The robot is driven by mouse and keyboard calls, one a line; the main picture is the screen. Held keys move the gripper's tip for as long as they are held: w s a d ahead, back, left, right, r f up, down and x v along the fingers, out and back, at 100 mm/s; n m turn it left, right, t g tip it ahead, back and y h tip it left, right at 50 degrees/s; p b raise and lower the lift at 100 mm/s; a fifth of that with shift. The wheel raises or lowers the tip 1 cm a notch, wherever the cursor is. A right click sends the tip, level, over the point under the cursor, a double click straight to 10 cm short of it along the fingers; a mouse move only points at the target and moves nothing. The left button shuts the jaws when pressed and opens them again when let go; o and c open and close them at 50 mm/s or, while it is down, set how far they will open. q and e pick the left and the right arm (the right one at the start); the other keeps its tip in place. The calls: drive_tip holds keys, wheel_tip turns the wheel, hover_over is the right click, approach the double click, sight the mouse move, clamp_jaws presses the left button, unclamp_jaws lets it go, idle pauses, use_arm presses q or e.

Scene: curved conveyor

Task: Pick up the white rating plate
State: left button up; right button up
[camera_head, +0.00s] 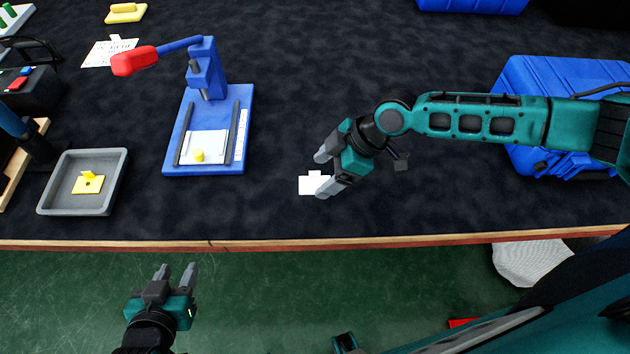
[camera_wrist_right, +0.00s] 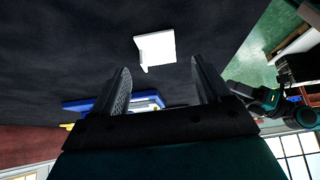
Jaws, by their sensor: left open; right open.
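The white rating plate (camera_head: 308,185) lies on the dark table near its front edge. It has a small raised tab on its far side. In the right wrist view the plate (camera_wrist_right: 155,49) shows ahead of the fingers, with a gap between them and it. My right gripper (camera_head: 323,174) is open and empty, and its fingers are at the plate, partly covering its right side in the head view. The open fingers also show in the right wrist view (camera_wrist_right: 160,88). My left gripper (camera_head: 177,272) is open and empty in front of the table, over the green floor.
A blue press (camera_head: 170,150) with a red-handled lever stands left of the plate. A grey tray (camera_head: 112,185) holding a yellow piece is further left. A blue case (camera_head: 520,85) stands at the right. The table around the plate is clear.

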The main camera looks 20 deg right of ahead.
sight(315, 183)
drive_tip(key=shift+x, duration=0.75)
drive_tip(key=shift+w+a+f, duration=0.1)
drive_tip(key=shift+a+f, duration=0.1)
drive_tip(key=shift+f, duration=0.2)
drive_tip(key=c, duration=1.1)
use_arm(q)
drive_tip(key=shift+w, duration=0.1)
use_arm(e)
drive_tip(key=shift+c, duration=0.2)
drive_tip(key=shift+r, duration=0.1)
